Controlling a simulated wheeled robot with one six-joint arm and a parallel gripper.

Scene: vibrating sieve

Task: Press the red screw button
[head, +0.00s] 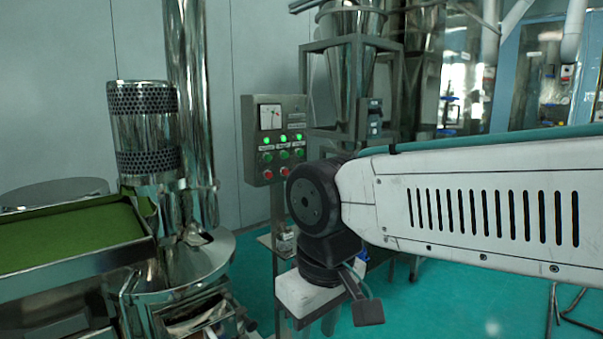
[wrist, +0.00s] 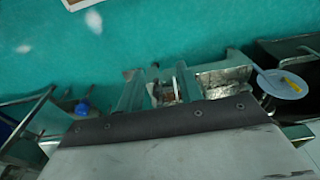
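A grey control box (head: 249,142) stands on a post in the middle of the head view. Its face has a dial, a row of lit green lamps, a row of green buttons and a row of red buttons (head: 284,173). The labels are too small to read, so I cannot tell which red button is the screw one. My arm reaches in from the right, its joint just right of and below the box. My gripper's body (wrist: 180,125) fills the bottom of the wrist view, pointing down at the floor. The wrist view does not show the buttons.
A metal sieve machine with a green tray (head: 70,235) and a tall steel pipe (head: 186,90) stands left of the box. A steel hopper (head: 350,70) on a frame stands behind it. Teal floor (head: 470,305) is open at the lower right.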

